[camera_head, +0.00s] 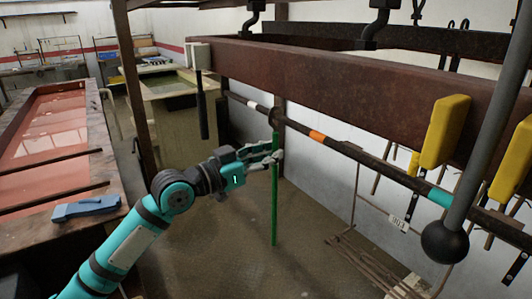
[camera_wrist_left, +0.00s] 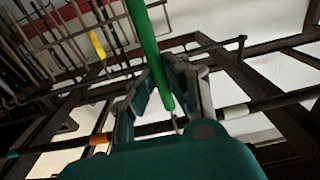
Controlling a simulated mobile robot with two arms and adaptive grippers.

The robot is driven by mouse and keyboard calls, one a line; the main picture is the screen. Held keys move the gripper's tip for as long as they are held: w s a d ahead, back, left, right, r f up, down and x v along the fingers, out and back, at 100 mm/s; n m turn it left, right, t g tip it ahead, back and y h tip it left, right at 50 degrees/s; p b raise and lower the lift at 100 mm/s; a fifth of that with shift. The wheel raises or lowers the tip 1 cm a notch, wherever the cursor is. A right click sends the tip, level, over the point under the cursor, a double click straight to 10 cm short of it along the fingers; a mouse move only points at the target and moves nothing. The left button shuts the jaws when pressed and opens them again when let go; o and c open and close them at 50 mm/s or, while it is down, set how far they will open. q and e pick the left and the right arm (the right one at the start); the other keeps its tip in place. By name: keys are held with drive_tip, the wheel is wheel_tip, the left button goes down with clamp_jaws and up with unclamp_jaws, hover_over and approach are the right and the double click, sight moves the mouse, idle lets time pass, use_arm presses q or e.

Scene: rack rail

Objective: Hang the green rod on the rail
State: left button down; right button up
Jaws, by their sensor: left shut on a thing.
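The green rod (camera_head: 274,205) hangs nearly upright in the head view, its lower end above the floor. My left gripper (camera_head: 270,153) is shut on it near its top. In the left wrist view the green rod (camera_wrist_left: 149,45) runs between the fingers of my left gripper (camera_wrist_left: 160,95), with a thin metal piece at its near end. The rail (camera_head: 350,150) is a dark bar with white, orange and teal bands. The rod's top is at the rail in the head view, beside a dark ring between the white and orange bands. I cannot tell whether they touch. My right gripper is out of view.
A rusty beam (camera_head: 330,75) runs above the rail. Yellow blocks (camera_head: 445,130) and a grey pole with a black ball (camera_head: 446,241) are at the right. A red-topped table (camera_head: 50,140) with a blue object (camera_head: 86,208) stands left. The floor below the rod is open.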

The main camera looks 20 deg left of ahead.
use_arm(q)
drive_tip(key=shift+f, duration=0.5)
idle(0.5)
drive_tip(key=c, duration=1.3)
unclamp_jaws()
drive_tip(key=shift+o, duration=0.2)
drive_tip(key=v, duration=1.2)
drive_tip(key=shift+w, duration=0.1)
